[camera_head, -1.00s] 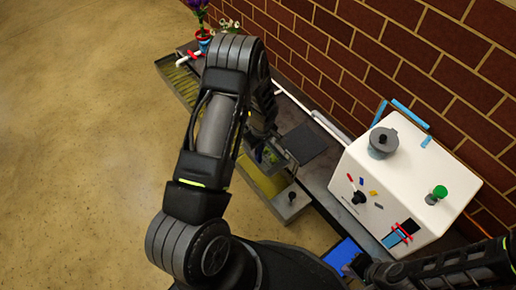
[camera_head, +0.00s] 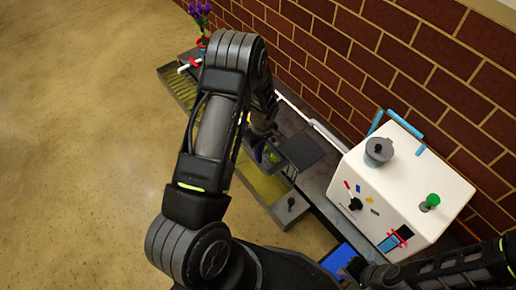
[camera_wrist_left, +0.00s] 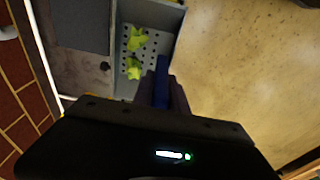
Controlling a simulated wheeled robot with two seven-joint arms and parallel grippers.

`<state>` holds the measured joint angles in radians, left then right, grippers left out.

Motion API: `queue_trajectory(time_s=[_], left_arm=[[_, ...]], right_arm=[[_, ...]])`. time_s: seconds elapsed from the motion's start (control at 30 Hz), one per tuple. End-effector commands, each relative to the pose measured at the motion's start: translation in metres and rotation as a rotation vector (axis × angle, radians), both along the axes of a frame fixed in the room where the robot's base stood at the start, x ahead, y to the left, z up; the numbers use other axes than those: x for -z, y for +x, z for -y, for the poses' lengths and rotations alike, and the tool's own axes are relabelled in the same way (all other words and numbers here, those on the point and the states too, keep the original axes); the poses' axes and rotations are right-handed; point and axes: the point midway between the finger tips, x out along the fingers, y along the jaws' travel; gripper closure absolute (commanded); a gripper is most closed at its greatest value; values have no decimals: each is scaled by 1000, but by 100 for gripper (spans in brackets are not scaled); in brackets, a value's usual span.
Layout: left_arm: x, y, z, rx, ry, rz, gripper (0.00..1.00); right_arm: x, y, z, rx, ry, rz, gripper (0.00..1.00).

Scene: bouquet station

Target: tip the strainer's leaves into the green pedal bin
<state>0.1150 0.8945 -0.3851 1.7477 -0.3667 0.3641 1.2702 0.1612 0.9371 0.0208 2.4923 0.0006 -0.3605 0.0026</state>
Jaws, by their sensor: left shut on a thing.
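The strainer (camera_wrist_left: 125,75), a grey box with a perforated floor, shows in the left wrist view with two bright green leaf clumps (camera_wrist_left: 136,40) inside. A blue handle (camera_wrist_left: 161,80) is between the dark fingers of my left gripper (camera_wrist_left: 163,92), which is shut on it. In the head view, my left gripper (camera_head: 262,143) is partly hidden by my arm, and a little green of the leaves (camera_head: 272,156) shows beside it. My right gripper (camera_head: 362,270) is dark and unclear at the lower edge; I cannot tell its jaw state. I see no green pedal bin.
A white machine (camera_head: 400,185) with a grey lidded pot (camera_head: 379,150) and green knob (camera_head: 430,201) stands at right. A dark square panel (camera_head: 300,149) lies behind my left gripper. Purple flowers (camera_head: 199,12) stand at the far end. A brick wall runs behind; open floor lies left.

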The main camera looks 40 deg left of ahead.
Motion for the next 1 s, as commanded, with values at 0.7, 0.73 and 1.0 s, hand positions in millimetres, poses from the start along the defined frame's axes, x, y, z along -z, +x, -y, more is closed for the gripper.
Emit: queue_trajectory(time_s=[0.7, 0.73, 1.0], left_arm=[[-42, 0, 0, 0, 0, 1, 100], [-42, 0, 0, 0, 0, 1, 100], [-42, 0, 0, 1, 0, 1, 100]], right_arm=[[-29, -6, -5, -14, 9, -10, 100], [-29, -6, -5, -14, 9, -10, 100], [-28, -6, -5, -14, 9, -10, 100]])
